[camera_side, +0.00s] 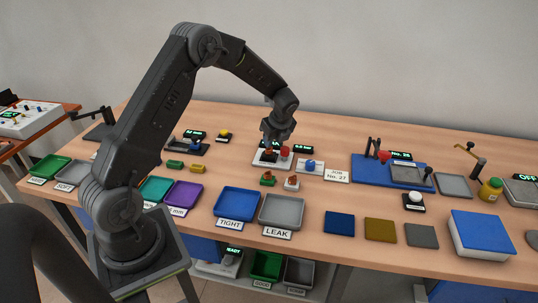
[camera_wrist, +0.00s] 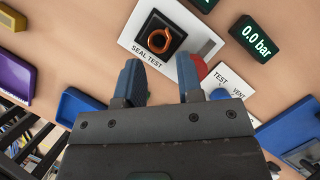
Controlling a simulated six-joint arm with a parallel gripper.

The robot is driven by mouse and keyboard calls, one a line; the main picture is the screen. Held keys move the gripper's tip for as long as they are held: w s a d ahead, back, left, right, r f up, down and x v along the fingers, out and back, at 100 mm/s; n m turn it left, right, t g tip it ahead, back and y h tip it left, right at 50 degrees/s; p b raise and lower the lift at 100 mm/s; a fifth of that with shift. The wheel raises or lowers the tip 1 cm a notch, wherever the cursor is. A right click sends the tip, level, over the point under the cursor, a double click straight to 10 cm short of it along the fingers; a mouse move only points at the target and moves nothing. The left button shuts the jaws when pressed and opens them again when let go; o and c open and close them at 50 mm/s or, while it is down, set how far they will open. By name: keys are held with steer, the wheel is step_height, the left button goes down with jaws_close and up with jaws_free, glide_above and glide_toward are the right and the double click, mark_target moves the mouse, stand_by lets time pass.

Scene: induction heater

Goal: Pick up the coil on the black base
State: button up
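The copper-orange coil (camera_wrist: 160,39) sits on its black base (camera_wrist: 152,25), on the white plate marked SEAL TEST (camera_wrist: 184,48). In the side view the coil and black base (camera_side: 269,156) show small, just below my gripper (camera_side: 276,139). In the wrist view my gripper (camera_wrist: 162,82) has its two fingers apart with nothing between them. The coil lies beyond the fingertips, roughly in line with the gap. The fingers appear above the plate and not touching the coil.
A red part (camera_wrist: 200,66) stands close by the right finger, with a blue knob (camera_wrist: 219,94) nearby. Two more coils, on a green base (camera_side: 268,181) and a white base (camera_side: 292,184), stand in front. Blue TIGHT (camera_side: 236,203) and grey LEAK (camera_side: 281,211) trays lie nearer.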

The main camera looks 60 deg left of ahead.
mark_target(269, 153)
steer(key=x, duration=0.5)
steer(key=shift+s, duration=0.1)
steer(key=shift+c, duration=0.4)
steer(key=shift+r, duration=0.1)
steer(key=c, duration=0.5)
steer(key=shift+r, duration=0.1)
